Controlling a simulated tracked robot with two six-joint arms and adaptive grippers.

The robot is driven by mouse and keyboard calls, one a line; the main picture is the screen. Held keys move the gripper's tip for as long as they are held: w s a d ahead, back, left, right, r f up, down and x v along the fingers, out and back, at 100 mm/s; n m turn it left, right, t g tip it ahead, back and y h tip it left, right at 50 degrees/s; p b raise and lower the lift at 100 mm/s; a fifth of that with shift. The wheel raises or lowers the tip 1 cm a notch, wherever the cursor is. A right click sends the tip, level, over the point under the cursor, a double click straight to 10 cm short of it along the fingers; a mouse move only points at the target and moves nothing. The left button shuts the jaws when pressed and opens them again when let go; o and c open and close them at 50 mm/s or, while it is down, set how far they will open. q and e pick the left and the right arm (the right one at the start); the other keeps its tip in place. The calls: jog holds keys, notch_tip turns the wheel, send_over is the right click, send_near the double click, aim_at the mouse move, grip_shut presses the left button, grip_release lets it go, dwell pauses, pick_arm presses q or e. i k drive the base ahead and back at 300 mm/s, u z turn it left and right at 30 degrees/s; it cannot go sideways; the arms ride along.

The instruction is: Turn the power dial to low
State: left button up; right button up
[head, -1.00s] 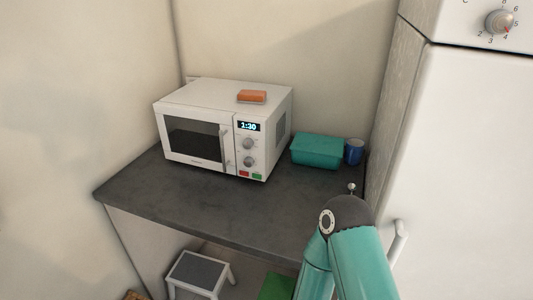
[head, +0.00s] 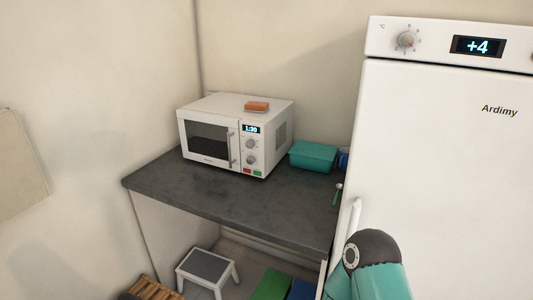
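The white microwave (head: 208,107) stands on the dark counter. Its control panel on the right has a display reading 1:30, an upper dial (head: 250,144) and a lower dial (head: 250,159). The dial markings are too small to read, so I cannot tell which one is the power dial or where either points. The microwave door (head: 208,140) looks shut. Neither of my grippers is in view; only a teal and dark link of my arm shows at the bottom right.
An orange-brown block (head: 257,106) lies on the microwave. A teal box (head: 312,157) and a partly hidden blue mug (head: 343,160) stand right of it. The fridge (head: 440,150) bounds the counter's right. A step stool (head: 206,265) stands below. The front counter (head: 215,196) is clear.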

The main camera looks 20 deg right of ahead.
aim_at(250, 143)
jog(key=u, duration=0.2)
jog(key=i, duration=0.9)
jog(key=z, duration=0.1)
